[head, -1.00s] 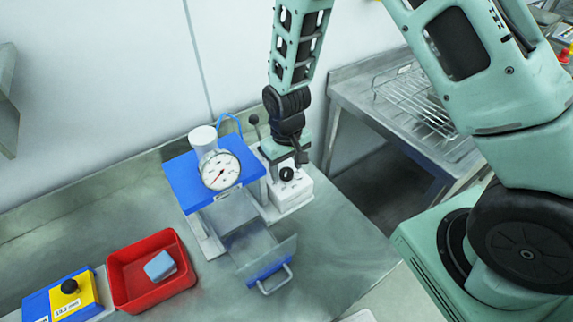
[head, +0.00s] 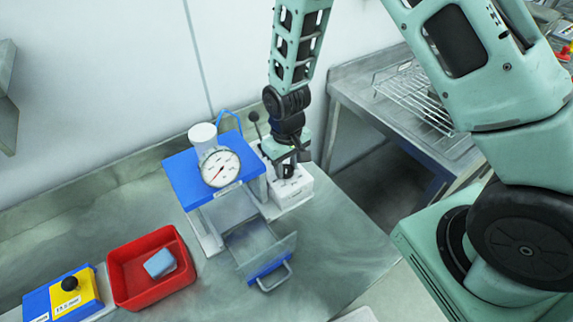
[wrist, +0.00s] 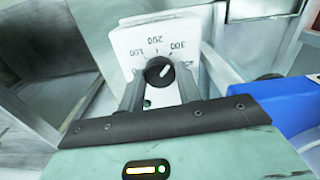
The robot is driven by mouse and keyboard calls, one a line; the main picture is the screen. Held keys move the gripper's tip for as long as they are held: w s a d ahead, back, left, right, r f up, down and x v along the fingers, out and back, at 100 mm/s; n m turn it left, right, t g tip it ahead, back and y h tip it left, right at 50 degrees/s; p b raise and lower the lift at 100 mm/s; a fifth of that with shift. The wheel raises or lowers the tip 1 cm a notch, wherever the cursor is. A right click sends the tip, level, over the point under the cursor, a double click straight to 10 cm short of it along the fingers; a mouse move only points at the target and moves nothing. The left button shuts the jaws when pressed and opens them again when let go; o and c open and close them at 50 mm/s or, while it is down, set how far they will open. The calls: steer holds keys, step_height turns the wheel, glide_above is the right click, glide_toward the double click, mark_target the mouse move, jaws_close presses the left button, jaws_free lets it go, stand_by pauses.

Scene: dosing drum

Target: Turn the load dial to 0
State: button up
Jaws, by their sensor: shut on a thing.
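The load dial is a black round knob (wrist: 160,71) on a white box (head: 296,190) at the right of the blue-topped press. Its plate is marked 100, 200 and 300 in the wrist view. The knob's white pointer line leans up and right, roughly between 200 and 300. My gripper (head: 288,167) is down at the box, with its fingers (wrist: 159,88) on either side of the knob, shut on it. In the head view the gripper mostly hides the knob.
The blue-topped press (head: 181,177) carries a round gauge (head: 221,168) and a white cylinder. An open drawer (head: 262,252) juts out in front. A red tray (head: 125,300) holds a light blue block (head: 160,263). A yellow and blue box (head: 72,293) stands at left.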

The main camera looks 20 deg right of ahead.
steer(key=n+b, duration=0.1)
steer(key=n, duration=0.2)
steer(key=shift+n, duration=0.4)
steer(key=n, duration=0.3)
steer(key=shift+n+b, duration=0.35)
steer(key=shift+n, duration=0.05)
steer(key=n, duration=0.3)
steer(key=shift+n, duration=0.3)
steer(key=n, duration=0.3)
steer(key=shift+r+n+p, duration=0.1)
steer(key=shift+n+p, duration=0.2)
steer(key=shift+p, duration=0.05)
steer(key=n+p, duration=0.2)
steer(key=n, duration=0.4)
steer(key=n+p, duration=0.2)
steer(key=n, duration=0.3)
steer(key=shift+n, duration=0.3)
steer(key=o, duration=1)
